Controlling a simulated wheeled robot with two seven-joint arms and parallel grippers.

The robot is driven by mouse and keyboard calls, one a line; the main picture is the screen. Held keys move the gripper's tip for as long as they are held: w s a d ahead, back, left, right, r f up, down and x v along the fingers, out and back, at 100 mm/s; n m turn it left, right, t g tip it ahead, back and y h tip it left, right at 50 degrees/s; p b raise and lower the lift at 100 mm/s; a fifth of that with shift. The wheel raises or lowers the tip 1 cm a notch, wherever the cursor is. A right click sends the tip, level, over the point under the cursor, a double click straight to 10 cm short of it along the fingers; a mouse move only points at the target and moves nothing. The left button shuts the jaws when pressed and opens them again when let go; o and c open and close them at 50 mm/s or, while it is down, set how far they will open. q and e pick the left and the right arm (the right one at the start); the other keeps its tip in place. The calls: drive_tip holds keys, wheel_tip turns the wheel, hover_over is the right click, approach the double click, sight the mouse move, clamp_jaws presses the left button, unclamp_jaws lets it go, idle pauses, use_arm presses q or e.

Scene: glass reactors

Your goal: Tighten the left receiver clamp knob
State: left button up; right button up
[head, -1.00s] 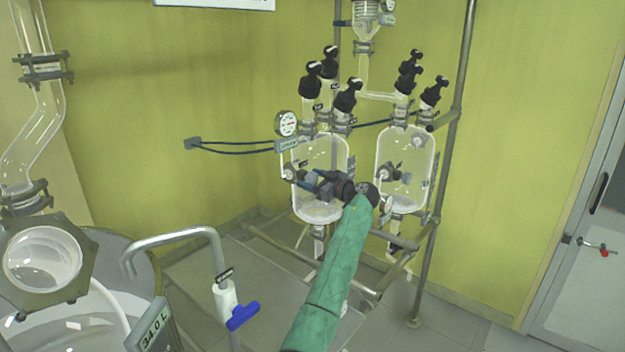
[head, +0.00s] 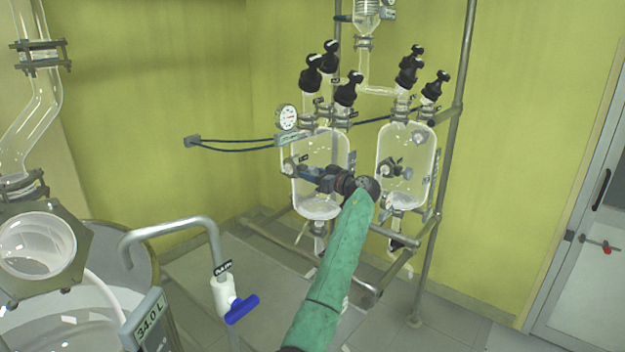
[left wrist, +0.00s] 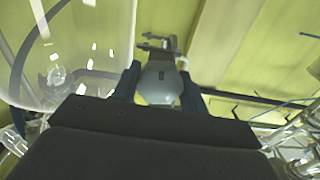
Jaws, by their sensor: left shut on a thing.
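The left glass receiver (head: 318,205) hangs on the metal frame in the head view. My left gripper (head: 312,176) is in front of it, its fingers pointing left across the glass. In the left wrist view my left gripper (left wrist: 158,90) is shut on a grey rounded clamp knob (left wrist: 160,84), one finger on each side. Metal clamp parts (left wrist: 162,48) show just beyond the knob. In the head view the gripper hides the knob. My right gripper is not in view.
The right receiver (head: 408,150) stands close to the right of my wrist. A pressure gauge (head: 287,117) and black valve knobs (head: 348,90) are above. A bent pipe with a blue-handled valve (head: 242,309) stands at the front left. Frame poles (head: 450,150) rise at the right.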

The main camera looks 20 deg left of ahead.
use_arm(q)
drive_tip(key=shift+f+m+b, duration=0.1)
drive_tip(key=shift+m+b, duration=0.2)
drive_tip(key=shift+m, duration=0.6)
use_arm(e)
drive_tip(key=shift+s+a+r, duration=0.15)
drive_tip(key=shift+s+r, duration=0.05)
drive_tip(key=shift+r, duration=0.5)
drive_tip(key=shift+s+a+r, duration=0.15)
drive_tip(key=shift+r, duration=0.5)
use_arm(q)
drive_tip(key=shift+r, duration=0.2)
drive_tip(key=o, duration=1)
drive_tip(key=shift+d+f+b, duration=0.1)
drive_tip(key=shift+b, duration=0.2)
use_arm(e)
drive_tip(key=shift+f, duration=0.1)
